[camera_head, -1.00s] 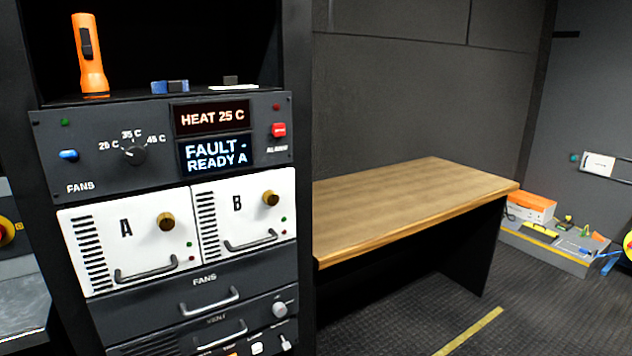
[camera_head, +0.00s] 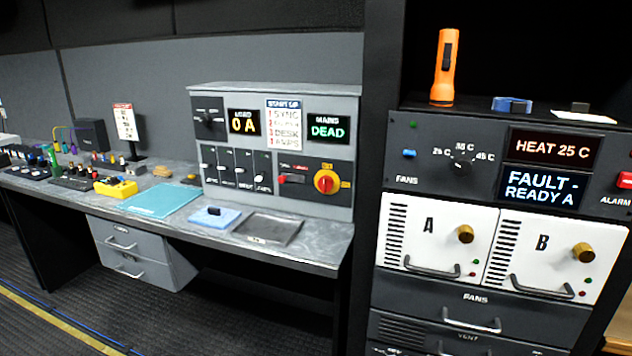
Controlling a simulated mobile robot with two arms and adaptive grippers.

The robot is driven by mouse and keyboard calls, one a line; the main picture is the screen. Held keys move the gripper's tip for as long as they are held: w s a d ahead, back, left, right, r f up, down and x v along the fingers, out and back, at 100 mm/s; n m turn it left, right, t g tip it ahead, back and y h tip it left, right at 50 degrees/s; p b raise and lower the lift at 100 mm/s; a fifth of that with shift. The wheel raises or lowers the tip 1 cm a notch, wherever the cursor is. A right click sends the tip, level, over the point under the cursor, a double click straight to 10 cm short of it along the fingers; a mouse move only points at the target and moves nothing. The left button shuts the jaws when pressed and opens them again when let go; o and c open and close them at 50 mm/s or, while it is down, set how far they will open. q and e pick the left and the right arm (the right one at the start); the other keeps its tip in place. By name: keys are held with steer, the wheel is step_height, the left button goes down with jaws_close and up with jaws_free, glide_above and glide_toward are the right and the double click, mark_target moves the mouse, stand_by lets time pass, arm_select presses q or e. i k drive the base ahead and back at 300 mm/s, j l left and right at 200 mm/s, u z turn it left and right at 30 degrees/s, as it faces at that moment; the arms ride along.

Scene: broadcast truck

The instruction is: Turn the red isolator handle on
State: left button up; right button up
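The red isolator handle (camera_head: 326,181) is a red rotary knob on a yellow plate. It sits at the lower right of the grey power panel (camera_head: 230,184) that stands on the back of the desk. The panel's right display (camera_head: 327,132) reads MAINS DEAD and its left display (camera_head: 244,122) reads LOAD 0 A. The handle is unobstructed, but its exact setting is too small to read. Neither of my grippers is in view.
The grey desk (camera_head: 310,255) holds a blue mat (camera_head: 160,200), a shallow tray (camera_head: 268,229), a blue pad (camera_head: 208,218) and a yellow device (camera_head: 116,187). A dark rack (camera_head: 478,300) with an orange torch (camera_head: 444,68) stands right of the desk.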

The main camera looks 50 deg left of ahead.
mark_target(325, 183)
steer(key=u, duration=1.6)
steer(key=i+j+z, duration=0.15)
steer(key=z, duration=0.25)
steer(key=i, duration=0.1)
